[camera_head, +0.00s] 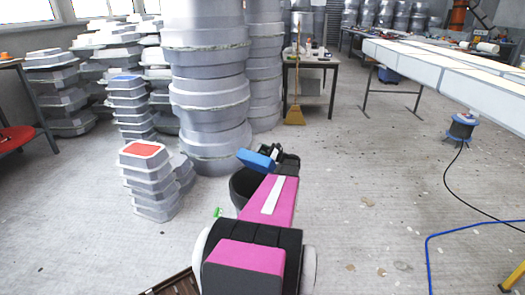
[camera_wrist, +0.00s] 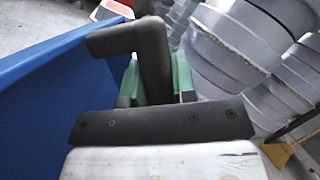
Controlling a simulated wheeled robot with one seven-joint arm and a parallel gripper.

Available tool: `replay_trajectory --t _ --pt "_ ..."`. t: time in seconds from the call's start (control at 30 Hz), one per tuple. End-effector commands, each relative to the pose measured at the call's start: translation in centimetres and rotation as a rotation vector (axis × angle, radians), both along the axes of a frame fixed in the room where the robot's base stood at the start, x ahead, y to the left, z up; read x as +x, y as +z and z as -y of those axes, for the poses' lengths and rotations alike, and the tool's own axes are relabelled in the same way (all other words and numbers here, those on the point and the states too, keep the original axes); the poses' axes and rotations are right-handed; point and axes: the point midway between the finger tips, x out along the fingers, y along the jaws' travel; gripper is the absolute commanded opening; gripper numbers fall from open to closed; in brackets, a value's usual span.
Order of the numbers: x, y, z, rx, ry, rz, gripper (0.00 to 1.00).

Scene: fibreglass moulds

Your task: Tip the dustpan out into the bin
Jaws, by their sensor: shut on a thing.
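The blue dustpan (camera_head: 255,160) is held at the end of my arm, above and close to the dark round bin (camera_head: 239,188). It also fills the left side of the wrist view (camera_wrist: 45,85) as a large, steeply slanted blue face. My pink arm hides the right part of the bin. I cannot see what lies in the dustpan or inside the bin.
Tall stacks of grey moulds (camera_head: 210,95) stand just behind the bin. A lower stack with a red top (camera_head: 152,180) stands to its left. A small green thing (camera_head: 218,212) shows beside my arm. A broom (camera_head: 294,115) leans against a table. Floor on the right is mostly open.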

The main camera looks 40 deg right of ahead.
Motion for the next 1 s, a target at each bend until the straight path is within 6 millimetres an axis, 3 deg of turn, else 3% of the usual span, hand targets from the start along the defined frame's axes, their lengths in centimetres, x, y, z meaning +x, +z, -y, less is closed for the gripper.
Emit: replay_trajectory --t 0.27,0.7,1.0 --pt "-0.2 0.4 -0.7 -0.048 -0.004 0.014 0.0" --pt "-2.3 3.5 -6.5 -0.604 -0.014 0.204 0.0" --pt "-3.1 4.3 -8.4 -0.829 -0.003 0.299 0.0"
